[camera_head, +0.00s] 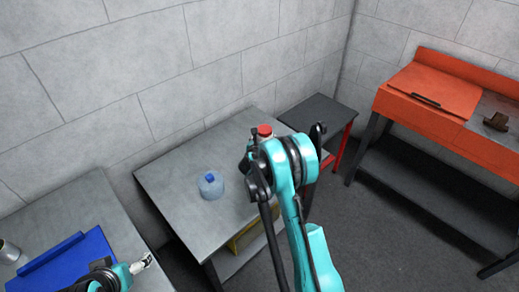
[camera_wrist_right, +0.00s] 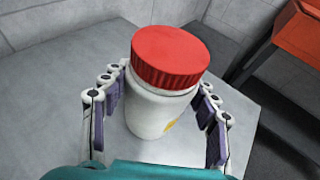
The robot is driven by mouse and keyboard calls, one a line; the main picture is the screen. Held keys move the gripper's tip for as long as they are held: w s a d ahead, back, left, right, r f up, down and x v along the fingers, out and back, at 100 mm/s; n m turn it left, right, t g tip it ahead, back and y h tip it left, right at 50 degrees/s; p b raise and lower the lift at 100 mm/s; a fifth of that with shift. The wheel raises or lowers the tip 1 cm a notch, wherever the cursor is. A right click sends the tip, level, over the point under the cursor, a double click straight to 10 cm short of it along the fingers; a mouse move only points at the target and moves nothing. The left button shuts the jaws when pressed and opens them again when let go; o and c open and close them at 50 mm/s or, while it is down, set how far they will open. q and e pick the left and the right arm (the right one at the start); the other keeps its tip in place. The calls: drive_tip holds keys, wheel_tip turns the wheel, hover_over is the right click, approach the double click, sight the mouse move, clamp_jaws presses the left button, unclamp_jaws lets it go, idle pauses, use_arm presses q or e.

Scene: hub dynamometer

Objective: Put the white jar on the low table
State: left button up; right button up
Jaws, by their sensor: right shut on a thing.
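The white jar (camera_wrist_right: 155,108) with a red lid (camera_wrist_right: 170,57) is upright between the fingers of my right gripper (camera_wrist_right: 160,92), which is shut on it. In the head view the red lid (camera_head: 265,131) shows past my right gripper (camera_head: 258,150); most of the jar is hidden there. The jar is over the right part of the grey table (camera_head: 160,182); I cannot tell whether its base touches. A small dark table (camera_head: 322,113) with red legs stands just beyond. The pictures do not settle which is the low table. My left gripper (camera_head: 128,270) is at the bottom left, its jaws unclear.
A blue-capped clear jug (camera_head: 210,187) stands on the grey table, left of the jar. A blue tray (camera_head: 75,262) and a metal cup (camera_head: 8,252) are on the left table. An orange workbench (camera_head: 440,120) stands right. Grey walls close off the back.

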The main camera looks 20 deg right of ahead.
drive_tip(key=shift+w+a+f, duration=0.25)
drive_tip(key=shift+w+f, duration=0.5)
drive_tip(key=shift+w, duration=0.3)
wheel_tip(320, 180, down, 4)
drive_tip(key=b, duration=0.2)
drive_tip(key=shift+b, duration=0.3)
drive_tip(key=shift+r, duration=0.2)
drive_tip(key=o, duration=1.6)
drive_tip(key=shift+f, duration=0.15)
drive_tip(key=shift+c, duration=0.2)
